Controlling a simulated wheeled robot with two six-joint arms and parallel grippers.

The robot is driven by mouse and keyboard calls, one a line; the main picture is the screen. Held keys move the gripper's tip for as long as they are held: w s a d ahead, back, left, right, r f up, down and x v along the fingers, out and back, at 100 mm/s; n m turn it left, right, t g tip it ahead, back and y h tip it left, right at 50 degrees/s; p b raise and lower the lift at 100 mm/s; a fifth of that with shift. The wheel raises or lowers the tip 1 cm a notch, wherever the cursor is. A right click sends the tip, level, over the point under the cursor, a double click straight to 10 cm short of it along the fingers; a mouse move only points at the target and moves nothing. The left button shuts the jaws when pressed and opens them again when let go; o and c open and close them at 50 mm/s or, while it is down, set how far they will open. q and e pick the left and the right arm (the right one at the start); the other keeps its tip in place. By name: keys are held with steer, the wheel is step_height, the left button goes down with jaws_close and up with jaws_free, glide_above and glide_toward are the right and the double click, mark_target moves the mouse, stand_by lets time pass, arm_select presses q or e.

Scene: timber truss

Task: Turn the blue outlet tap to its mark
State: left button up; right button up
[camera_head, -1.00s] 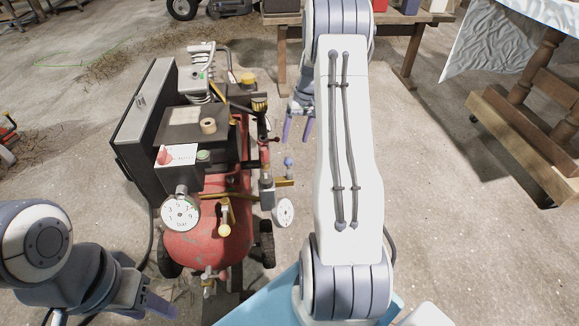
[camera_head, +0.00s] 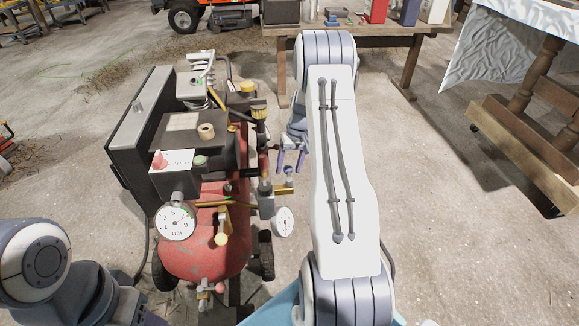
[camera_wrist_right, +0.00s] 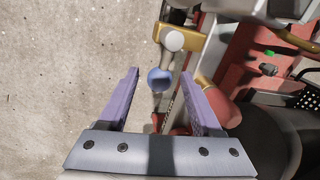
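The tap's blue ball-shaped knob (camera_head: 289,170) is at the right side of the red compressor, above a brass fitting (camera_head: 284,191). In the right wrist view the blue knob (camera_wrist_right: 159,82) appears between my two purple fingers, with clear gaps on both sides. My right gripper (camera_head: 290,168) is open and empty, its fingertips close to the knob; I cannot tell whether they reach down around it. The tap's mark cannot be made out. My left gripper (camera_head: 150,319) is partly cut off at the bottom left, away from the tap.
The compressor's red tank (camera_head: 205,258) carries a white dial (camera_head: 175,223) in front and a smaller round gauge (camera_head: 285,221) below the tap. A black box (camera_head: 140,125) stands on its left. A wooden table (camera_head: 385,30) is behind.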

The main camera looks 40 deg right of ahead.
jaws_close()
steer(key=m+p, duration=0.2)
steer(key=s+d+m+p, duration=0.1)
steer(key=shift+r+t, duration=0.25)
steer(key=shift+t, duration=0.05)
steer(key=shift+s+f+m+t+h+p, duration=0.1)
steer(key=shift+s+m+h+p, duration=0.65)
steer(key=shift+m, duration=1.65)
steer(key=shift+s+f+m+t+h+p, duration=0.1)
steer(key=shift+s+m+h+p, duration=0.1)
steer(key=shift+s+m+p, duration=1.65)
steer(key=shift+s+m+t+h+p, duration=0.15)
steer(key=shift+m+h+p, duration=0.45)
steer(key=shift+m, duration=2.35)
steer(key=shift+o, duration=0.8)
jaws_free()
